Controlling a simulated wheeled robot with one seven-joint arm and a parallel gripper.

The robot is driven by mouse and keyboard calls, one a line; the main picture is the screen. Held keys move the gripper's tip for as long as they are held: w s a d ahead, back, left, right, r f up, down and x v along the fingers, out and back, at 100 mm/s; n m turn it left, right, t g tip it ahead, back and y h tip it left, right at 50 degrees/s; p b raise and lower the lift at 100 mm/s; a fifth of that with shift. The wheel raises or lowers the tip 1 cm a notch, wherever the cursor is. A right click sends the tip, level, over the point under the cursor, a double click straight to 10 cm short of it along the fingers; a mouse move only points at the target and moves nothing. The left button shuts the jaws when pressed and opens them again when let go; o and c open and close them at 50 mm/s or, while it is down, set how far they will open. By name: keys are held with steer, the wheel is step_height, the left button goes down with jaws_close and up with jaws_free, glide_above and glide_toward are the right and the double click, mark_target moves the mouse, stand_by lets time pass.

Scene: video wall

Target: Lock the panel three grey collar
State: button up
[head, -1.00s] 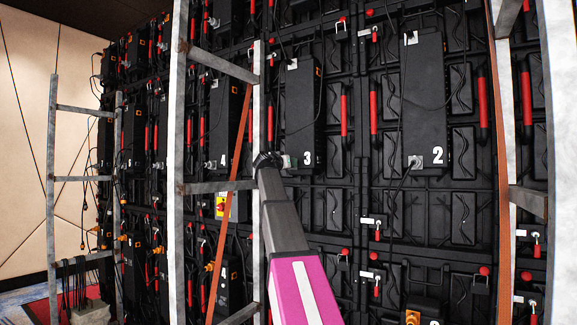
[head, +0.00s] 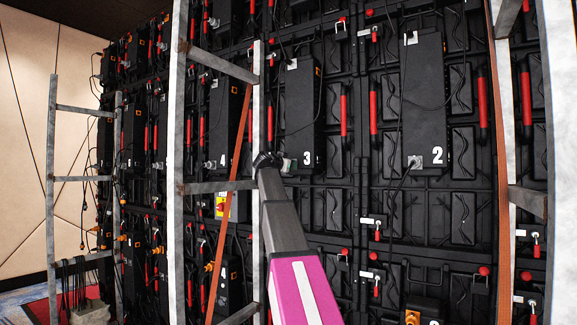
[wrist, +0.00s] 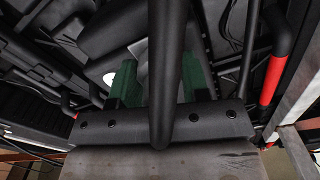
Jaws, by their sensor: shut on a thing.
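Panel three (head: 300,100) is a black box marked with a white 3, on the back of the video wall in the head view. My gripper (head: 284,162) is at its lower left corner, where the grey collar sits on the other panels. My arm's end hides most of that spot. In the wrist view, my gripper's two green fingers (wrist: 155,85) stand apart around something largely hidden behind a dark bar. A little grey shows between them. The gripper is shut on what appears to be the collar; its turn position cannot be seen.
Panel two (head: 424,100) is to the right, with its grey collar (head: 415,161) in view. Panel four (head: 224,125) is to the left. A metal ladder frame (head: 180,200) stands close on the left of my arm. Red handles (head: 343,112) and hanging cables are nearby.

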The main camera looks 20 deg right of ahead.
steer(key=o, duration=0.9)
steer(key=v, duration=1)
steer(key=shift+s+a, duration=0.3)
